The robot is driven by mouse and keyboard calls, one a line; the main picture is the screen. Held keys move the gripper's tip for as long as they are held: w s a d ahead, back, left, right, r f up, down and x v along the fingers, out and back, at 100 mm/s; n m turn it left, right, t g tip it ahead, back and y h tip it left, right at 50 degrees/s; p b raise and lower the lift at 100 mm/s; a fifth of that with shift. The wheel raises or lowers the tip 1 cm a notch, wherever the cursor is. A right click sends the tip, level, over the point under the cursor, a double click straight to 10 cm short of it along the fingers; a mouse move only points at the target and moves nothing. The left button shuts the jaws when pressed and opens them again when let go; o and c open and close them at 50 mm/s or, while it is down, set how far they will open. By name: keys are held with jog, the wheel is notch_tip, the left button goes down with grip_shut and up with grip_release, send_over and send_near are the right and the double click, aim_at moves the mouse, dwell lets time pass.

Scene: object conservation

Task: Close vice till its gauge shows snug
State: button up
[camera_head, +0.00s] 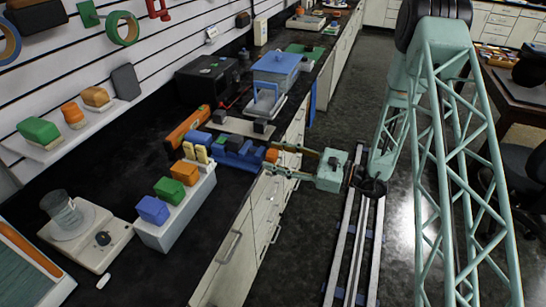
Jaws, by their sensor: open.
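The blue vice (232,151) lies near the front edge of the black bench, in the middle of the view. Its right end carries an orange knob-like part (271,156) near the bench edge. My gripper (274,160) reaches in from the right, over the edge. Its two long fingers are spread open, with their tips beside the orange part. I cannot tell whether they touch it. The vice's gauge cannot be made out at this size, and neither can the gap between its jaws.
A white block holding blue, green and orange pieces (178,208) stands close to the left of the vice. A beaker on a white plate device (64,214) is at the far left. A blue-topped apparatus (275,70) stands behind. Drawers with handles (235,246) lie below the bench edge.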

jog(key=shift+w+a, duration=0.15)
jog(key=shift+a, duration=0.25)
jog(key=shift+c, duration=0.7)
jog(key=c, duration=0.7)
jog(key=shift+c, duration=0.2)
jog(key=shift+m, duration=0.4)
jog(key=shift+m+p, duration=0.4)
jog(key=shift+p, duration=0.1)
